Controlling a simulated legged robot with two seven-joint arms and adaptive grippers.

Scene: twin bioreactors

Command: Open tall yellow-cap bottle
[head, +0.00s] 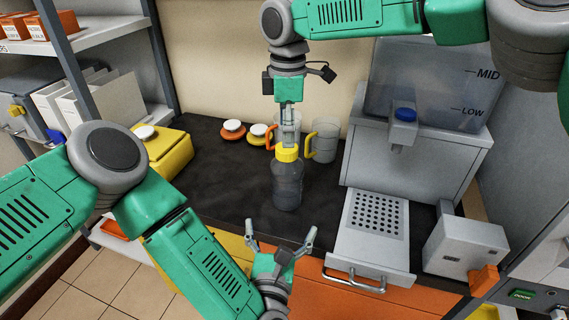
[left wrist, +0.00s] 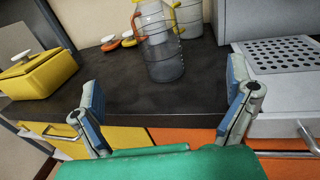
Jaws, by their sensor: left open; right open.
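The tall bottle (head: 287,187) with a yellow cap (head: 287,154) stands upright on the dark counter. Its grey see-through body also shows in the left wrist view (left wrist: 161,52), with its top cut off by the frame. My right gripper (head: 288,138) comes down from above with its fingers pointing at the cap. It is open; I cannot tell whether the fingertips touch the cap. My left gripper (head: 281,238) is open and empty at the counter's front edge, nearer than the bottle. Its two fingers also show in the left wrist view (left wrist: 168,105), apart from the bottle.
An orange-handled jug (head: 269,136) and a yellow-handled jug (head: 326,141) stand close behind the bottle. A perforated tray (head: 376,218) and grey dispenser (head: 411,160) stand to the right. A yellow box (head: 171,153) stands left.

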